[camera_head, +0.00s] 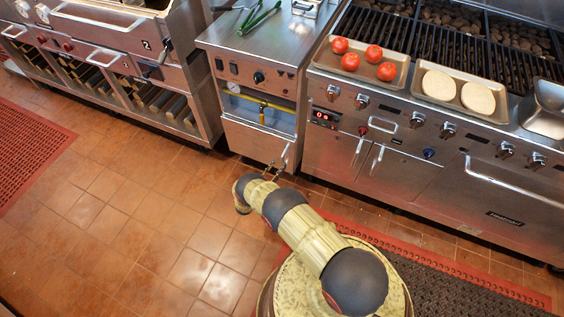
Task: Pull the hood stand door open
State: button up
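A steel cabinet door (252,139) forms the lower front of the middle unit, below its yellow pipe and gauge. It looks shut and is probably the hood stand door. Its upright metal handle (285,156) is at the door's right edge. My gripper (273,168) is small and dark, at the end of my yellow and grey arm, beside the lower part of this handle. I cannot tell whether it touches the handle or whether its fingers are open or shut. My arm's wrist covers the floor just in front of the door.
The grill unit (405,179) to the right has two door handles and a long oven handle (515,182) sticking out. Trays with red tomatoes (350,62) and round buns (440,85) rest on top. A fryer unit (110,70) stands left. The tiled floor (130,230) at left is clear.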

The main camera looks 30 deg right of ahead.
aim_at(282, 161)
jog(key=shift+b+x, duration=0.35)
jog(key=shift+x, duration=1.6)
jog(key=shift+c, duration=0.3)
jog(key=shift+s, duration=0.1)
grip_shut()
